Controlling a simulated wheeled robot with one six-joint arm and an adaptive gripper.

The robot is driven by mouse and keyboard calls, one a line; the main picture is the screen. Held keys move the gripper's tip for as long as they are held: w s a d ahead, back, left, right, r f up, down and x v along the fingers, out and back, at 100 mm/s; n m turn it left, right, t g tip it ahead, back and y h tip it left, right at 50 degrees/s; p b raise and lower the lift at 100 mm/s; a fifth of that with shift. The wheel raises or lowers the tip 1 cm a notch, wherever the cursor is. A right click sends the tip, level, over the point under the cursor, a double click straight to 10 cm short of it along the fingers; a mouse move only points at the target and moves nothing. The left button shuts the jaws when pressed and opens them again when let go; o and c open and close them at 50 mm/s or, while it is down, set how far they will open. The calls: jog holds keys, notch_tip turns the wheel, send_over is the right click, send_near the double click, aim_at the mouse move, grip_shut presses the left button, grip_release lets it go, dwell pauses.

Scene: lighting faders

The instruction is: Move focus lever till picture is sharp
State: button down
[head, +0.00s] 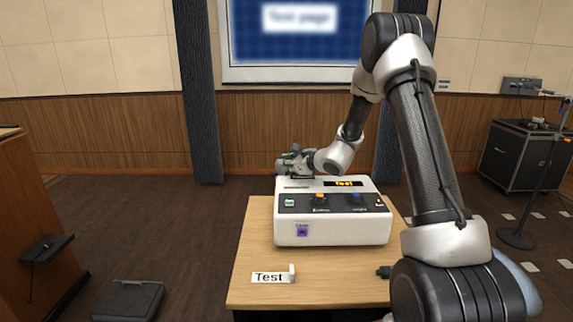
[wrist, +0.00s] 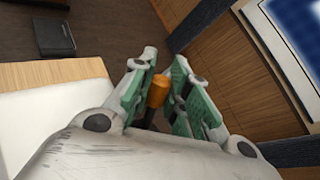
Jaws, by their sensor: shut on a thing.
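The projected picture (head: 298,18) on the screen at the back shows "Test page" in soft, blurred letters on blue. The white projector (head: 333,233) stands on a small wooden table. My gripper (head: 290,162) is at the projector's far left edge, and the lever is hidden there in the head view. In the wrist view my gripper (wrist: 160,95) has its green-padded fingers on either side of an orange-tipped lever (wrist: 158,88), shut on it. I cannot read a label on this lever.
A "Test" sign (head: 271,277) stands on the table (head: 252,240). A dark case (head: 128,301) lies on the floor at left. An equipment trunk (head: 522,158) stands at right.

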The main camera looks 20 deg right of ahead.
jog(key=shift+s+d+r+m+t+y, duration=0.25)
jog(key=shift+d+m+t+y, duration=0.1)
jog(key=shift+d, duration=0.15)
jog(key=shift+s+d+r+m+t+y, duration=0.1)
jog(key=shift+d+r+m+t+y, duration=0.2)
jog(key=shift+d, duration=0.2)
jog(key=c, duration=1.6)
grip_release()
jog(key=shift+c, duration=0.2)
jog(key=v, duration=1.2)
